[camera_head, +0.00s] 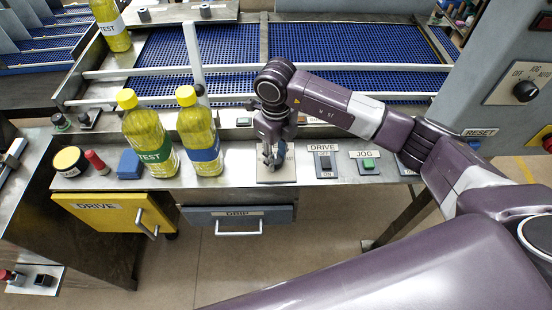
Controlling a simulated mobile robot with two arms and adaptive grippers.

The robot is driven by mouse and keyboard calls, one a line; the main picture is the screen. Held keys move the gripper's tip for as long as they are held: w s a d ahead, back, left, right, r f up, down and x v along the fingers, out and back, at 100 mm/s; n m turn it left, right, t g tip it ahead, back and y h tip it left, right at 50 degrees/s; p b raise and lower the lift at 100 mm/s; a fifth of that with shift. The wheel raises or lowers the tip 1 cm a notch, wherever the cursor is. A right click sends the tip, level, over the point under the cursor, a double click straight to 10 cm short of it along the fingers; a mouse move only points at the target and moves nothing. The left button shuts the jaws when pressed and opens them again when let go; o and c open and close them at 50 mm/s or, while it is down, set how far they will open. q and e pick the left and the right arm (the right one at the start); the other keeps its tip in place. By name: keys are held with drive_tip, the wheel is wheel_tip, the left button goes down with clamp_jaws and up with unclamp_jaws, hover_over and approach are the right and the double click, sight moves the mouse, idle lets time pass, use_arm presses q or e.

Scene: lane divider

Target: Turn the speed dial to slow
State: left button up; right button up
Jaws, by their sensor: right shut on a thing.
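My right gripper (268,162) points down at a pale plate (287,173) on the front ledge of the conveyor. Its fingers are shut on a small knob there, which I take to be the speed dial. The fingers hide the knob and most of the plate's markings, so its setting cannot be read. My left gripper is not in view.
Two yellow bottles (150,143) (201,139) stand left of the gripper. A DRIVE switch (325,164) and a green JOG button (368,162) sit to its right. A black selector knob (525,91) is on the grey cabinet. The blue conveyor belt (340,45) lies behind.

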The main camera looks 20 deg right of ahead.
sight(276, 159)
drive_tip(key=n+b, duration=0.2)
drive_tip(key=b, duration=0.1)
drive_tip(key=n+b, duration=0.5)
drive_tip(key=b, duration=0.2)
drive_tip(key=shift+w+f+n, duration=0.1)
drive_tip(key=shift+f+n, duration=0.15)
drive_tip(key=shift+n, duration=0.15)
drive_tip(key=shift+r+n+b, duration=0.25)
drive_tip(key=shift+n+b, duration=1.25)
drive_tip(key=shift+b, duration=0.15)
drive_tip(key=o, duration=1.1)
drive_tip(key=shift+o, duration=0.2)
wheel_tip(276, 159, up, 12)
